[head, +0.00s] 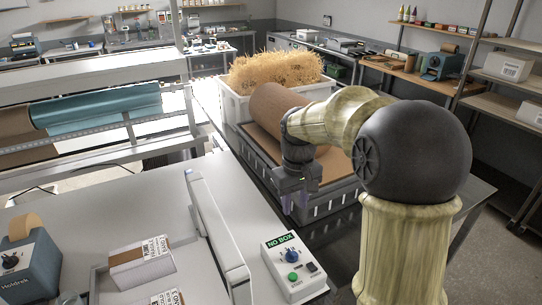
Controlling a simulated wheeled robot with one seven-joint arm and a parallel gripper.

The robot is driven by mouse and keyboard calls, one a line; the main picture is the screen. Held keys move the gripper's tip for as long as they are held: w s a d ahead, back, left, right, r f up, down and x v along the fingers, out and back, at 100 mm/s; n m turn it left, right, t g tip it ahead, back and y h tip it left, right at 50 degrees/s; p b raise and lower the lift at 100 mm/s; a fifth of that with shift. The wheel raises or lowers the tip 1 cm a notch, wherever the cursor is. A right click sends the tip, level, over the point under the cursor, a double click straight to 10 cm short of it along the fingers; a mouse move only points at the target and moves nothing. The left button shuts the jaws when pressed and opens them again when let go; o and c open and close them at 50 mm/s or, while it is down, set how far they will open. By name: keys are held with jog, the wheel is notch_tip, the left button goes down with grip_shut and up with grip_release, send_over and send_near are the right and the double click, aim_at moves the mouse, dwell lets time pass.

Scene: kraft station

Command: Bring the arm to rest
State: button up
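My arm rises at the right of the head view and bends over to the left. My gripper (296,203) hangs from its end, pointing down, in front of a grey crate (334,198) and beyond the white table with the control box. Nothing shows held in it. The fingertips are small and dim, so the gap between them is unclear.
A roll of brown paper (279,111) lies behind my gripper, by a white bin of straw-like filling (236,105). A control box marked NO BOX (293,268), a white bar (217,235) and a tape dispenser (28,262) stand on the near table (130,213). Shelves (496,75) stand at right.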

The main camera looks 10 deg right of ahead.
jog(key=s+f+m+t, duration=0.2)
jog(key=s+f, duration=0.7)
jog(key=s, duration=0.5)
jog(key=shift+s+d+f+m+t, duration=0.25)
jog(key=shift+d+m+t, duration=0.1)
jog(key=shift+m, duration=0.45)
